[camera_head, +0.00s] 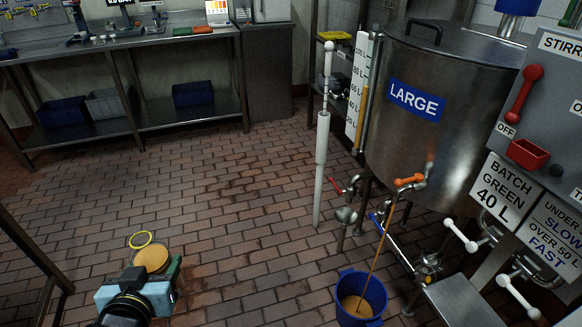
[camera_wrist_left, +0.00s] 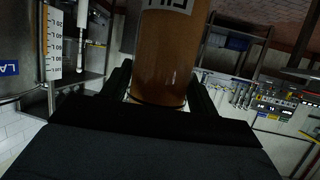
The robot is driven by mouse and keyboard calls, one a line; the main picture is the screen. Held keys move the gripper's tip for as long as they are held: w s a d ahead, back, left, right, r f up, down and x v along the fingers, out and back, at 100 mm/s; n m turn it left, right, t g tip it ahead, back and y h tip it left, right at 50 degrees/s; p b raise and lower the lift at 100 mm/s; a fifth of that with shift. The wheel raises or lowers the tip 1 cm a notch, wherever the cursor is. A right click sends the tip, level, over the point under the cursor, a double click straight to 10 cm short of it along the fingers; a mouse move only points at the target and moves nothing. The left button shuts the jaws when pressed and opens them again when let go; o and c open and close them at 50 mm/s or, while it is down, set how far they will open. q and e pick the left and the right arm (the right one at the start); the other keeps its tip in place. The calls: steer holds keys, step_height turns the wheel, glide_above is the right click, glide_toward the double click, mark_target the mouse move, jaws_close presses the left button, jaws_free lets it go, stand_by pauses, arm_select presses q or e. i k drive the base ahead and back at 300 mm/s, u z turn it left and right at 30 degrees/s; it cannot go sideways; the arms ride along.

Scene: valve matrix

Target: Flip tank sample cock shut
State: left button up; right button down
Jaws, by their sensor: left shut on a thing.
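The large steel tank (camera_head: 440,100) stands at right with a blue "LARGE" sign. The sample cock's orange handle (camera_head: 408,181) is low on the tank's front, roughly crosswise. A thin brown stream runs from the cock down into a blue bucket (camera_head: 361,300) on the floor, which holds brown liquid. My left gripper (camera_head: 152,282) is low at bottom left, well away from the cock. It is shut on a jar of brown liquid (camera_head: 152,259); the labelled jar also shows between the fingers in the left wrist view (camera_wrist_left: 160,60). My right gripper is out of view.
A grey control panel (camera_head: 560,110) with a red lever and signs stands at right. Pipes with red, blue and white handles run below the tank. A white upright pole (camera_head: 321,165) stands left of it. A workbench (camera_head: 120,45) is at back left. The middle floor is clear.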

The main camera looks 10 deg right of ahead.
mark_target(406, 181)
steer(key=u, duration=0.55)
steer(key=i, duration=3.2)
steer(key=z, duration=3.85)
steer(key=i, duration=0.5)
